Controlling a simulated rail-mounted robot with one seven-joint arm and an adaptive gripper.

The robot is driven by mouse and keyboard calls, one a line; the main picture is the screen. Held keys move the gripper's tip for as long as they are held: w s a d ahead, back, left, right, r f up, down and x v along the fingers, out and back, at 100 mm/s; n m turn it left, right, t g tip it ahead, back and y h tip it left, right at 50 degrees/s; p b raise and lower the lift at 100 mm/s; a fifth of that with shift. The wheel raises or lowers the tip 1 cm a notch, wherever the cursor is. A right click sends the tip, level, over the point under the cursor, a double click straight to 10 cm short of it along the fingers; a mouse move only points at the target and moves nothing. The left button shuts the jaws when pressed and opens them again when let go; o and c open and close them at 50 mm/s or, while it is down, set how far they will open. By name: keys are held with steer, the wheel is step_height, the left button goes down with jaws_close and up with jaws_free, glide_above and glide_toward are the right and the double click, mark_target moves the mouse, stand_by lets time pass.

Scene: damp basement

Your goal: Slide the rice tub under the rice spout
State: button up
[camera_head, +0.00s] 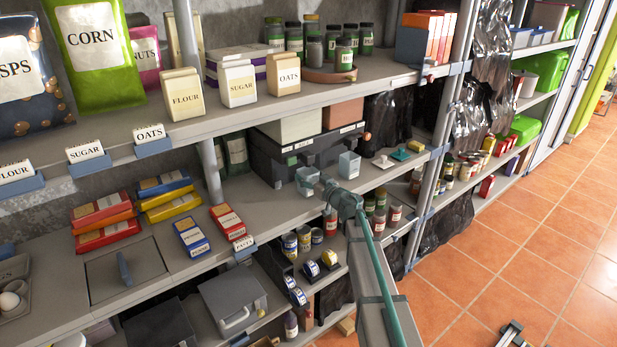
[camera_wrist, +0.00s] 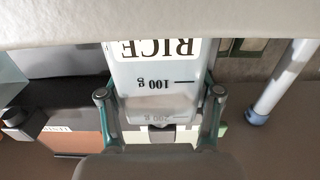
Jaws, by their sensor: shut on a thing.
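The rice tub (camera_head: 308,178) is a small pale translucent tub on the middle shelf, in front of a dark dispenser box (camera_head: 268,158). In the wrist view the tub (camera_wrist: 155,82) shows an upside-down RICE label and gram marks. My gripper (camera_head: 326,184) is shut on the tub; in the wrist view its fingers (camera_wrist: 160,105) are at the tub's two sides. The rice spout is not clearly visible; the tub and gripper cover much of that area.
A second pale tub (camera_head: 349,165) stands just right of the rice tub. Small dishes (camera_head: 400,155) lie farther right. The shelf above, with canisters (camera_head: 239,82), overhangs, and a grey post (camera_head: 211,172) stands to the left. Jars (camera_head: 380,217) stand on the shelf below.

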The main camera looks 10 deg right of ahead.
steer(key=shift+f+p, duration=0.35)
steer(key=shift+p, duration=0.05)
stand_by(0.4)
steer(key=o, duration=1.2)
steer(key=shift+o, duration=0.2)
